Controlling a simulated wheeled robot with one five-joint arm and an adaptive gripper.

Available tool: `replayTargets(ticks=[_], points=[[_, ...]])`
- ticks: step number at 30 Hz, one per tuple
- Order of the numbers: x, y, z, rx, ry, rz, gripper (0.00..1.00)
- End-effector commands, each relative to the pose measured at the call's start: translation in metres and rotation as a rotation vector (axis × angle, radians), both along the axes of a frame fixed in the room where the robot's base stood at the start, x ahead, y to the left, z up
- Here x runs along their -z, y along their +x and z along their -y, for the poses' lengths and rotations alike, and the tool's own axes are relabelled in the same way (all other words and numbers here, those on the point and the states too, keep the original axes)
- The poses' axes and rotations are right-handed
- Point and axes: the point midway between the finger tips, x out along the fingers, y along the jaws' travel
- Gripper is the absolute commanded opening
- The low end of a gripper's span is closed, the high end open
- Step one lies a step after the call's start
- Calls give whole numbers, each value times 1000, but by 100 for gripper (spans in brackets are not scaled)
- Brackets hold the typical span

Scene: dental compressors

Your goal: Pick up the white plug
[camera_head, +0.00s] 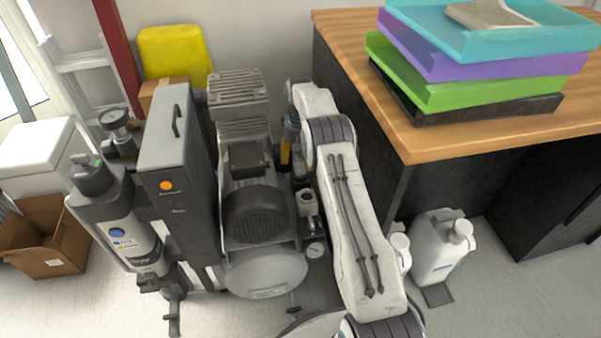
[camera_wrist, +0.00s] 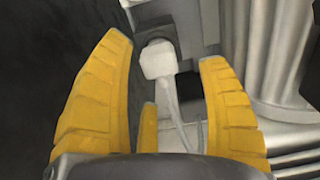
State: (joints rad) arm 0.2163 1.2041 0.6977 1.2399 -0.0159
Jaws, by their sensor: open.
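The white plug (camera_wrist: 157,62) shows in the wrist view, a small pale block between and just beyond my yellow fingertips. A pale cord (camera_wrist: 172,100) runs down from it between the fingers. The plug sits against a dark round fitting on a grey surface. My gripper (camera_wrist: 168,55) is open, its fingers on either side of the plug, with visible gaps and nothing held. In the head view, my gripper (camera_head: 287,150) is mostly hidden behind my arm, with a bit of yellow showing beside the compressor. The plug cannot be made out there.
The compressor (camera_head: 260,215) and a grey control box (camera_head: 170,145) stand left of my arm. A wooden-topped desk (camera_head: 440,140) with stacked trays (camera_head: 480,65) is on the right. White jugs (camera_head: 437,250) stand on the floor below it. A ribbed metal column (camera_wrist: 280,60) is close right of my gripper.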

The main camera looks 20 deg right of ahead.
Motion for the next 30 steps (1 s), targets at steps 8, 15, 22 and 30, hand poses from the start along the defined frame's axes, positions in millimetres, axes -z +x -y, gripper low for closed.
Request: replayTargets(ticks=[8,15,22,30], points=[[18,-1,1,0,0,-1,68],[48,-2,2,0,0,-1,68],[56,-2,2,0,0,0,68],[56,-2,2,0,0,0,59]])
